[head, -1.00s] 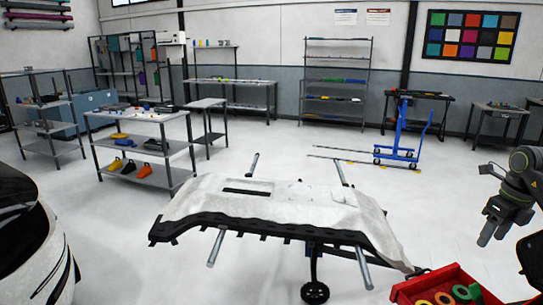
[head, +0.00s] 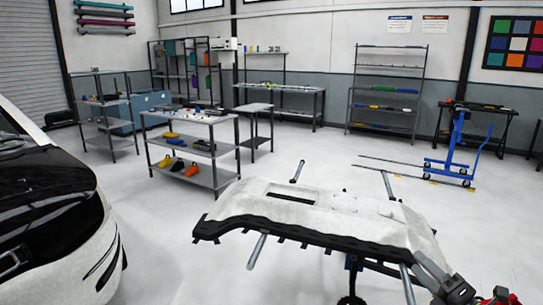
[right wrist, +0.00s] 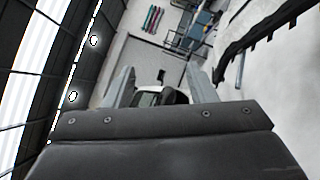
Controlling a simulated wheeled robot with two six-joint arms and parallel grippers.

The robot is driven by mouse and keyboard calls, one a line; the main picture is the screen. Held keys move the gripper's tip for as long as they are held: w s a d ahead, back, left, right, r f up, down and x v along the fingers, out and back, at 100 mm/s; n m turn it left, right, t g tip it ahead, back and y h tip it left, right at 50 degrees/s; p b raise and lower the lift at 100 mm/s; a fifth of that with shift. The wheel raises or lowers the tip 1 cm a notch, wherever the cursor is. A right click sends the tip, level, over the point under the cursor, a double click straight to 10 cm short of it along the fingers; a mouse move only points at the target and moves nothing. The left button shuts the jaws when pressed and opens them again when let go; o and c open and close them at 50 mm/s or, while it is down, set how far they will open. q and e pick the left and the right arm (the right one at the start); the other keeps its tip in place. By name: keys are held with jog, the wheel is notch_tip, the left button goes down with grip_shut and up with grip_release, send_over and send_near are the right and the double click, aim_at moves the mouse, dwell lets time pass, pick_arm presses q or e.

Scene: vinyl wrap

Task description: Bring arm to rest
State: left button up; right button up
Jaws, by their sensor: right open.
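My right gripper (head: 424,268) is at the lower right of the head view, close to the right end of the white bumper-like panel (head: 300,212). From this angle I cannot tell whether it touches the panel. In the right wrist view the two grey fingers of this gripper (right wrist: 160,88) stand apart with nothing held between them. My left gripper is not in view.
The panel, with a black lower edge, lies on a wheeled stand with grey bars (head: 257,251). A black-and-white car (head: 60,225) stands at the left. A shelf cart (head: 193,147) and a blue lift (head: 455,150) stand behind, with clear floor between.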

jog(key=s+d+f+m+g+h, duration=0.2)
jog(key=s+f+m+g+h, duration=0.1)
jog(key=s+f+m+h, duration=0.65)
jog(key=s+d+f+m+g+h, duration=0.35)
jog(key=s+m, duration=0.25)
jog(key=m, duration=0.7)
jog(key=s+a+f+m+g+y, duration=0.25)
jog(key=s+a+f+g, duration=0.2)
jog(key=s, duration=0.45)
jog(key=s+a+f+m+g+y, duration=0.1)
jog(key=s+a+f+m+g, duration=0.35)
jog(key=s, duration=0.45)
notch_tip(320, 180, down, 24)
jog(key=n, duration=0.2)
jog(key=s+f+g, duration=0.2)
jog(key=s+f, duration=1.3)
jog(key=f, duration=0.1)
jog(key=shift+a+f+y, duration=0.2)
jog(key=shift+f+y, duration=0.05)
jog(key=shift+y, duration=0.1)
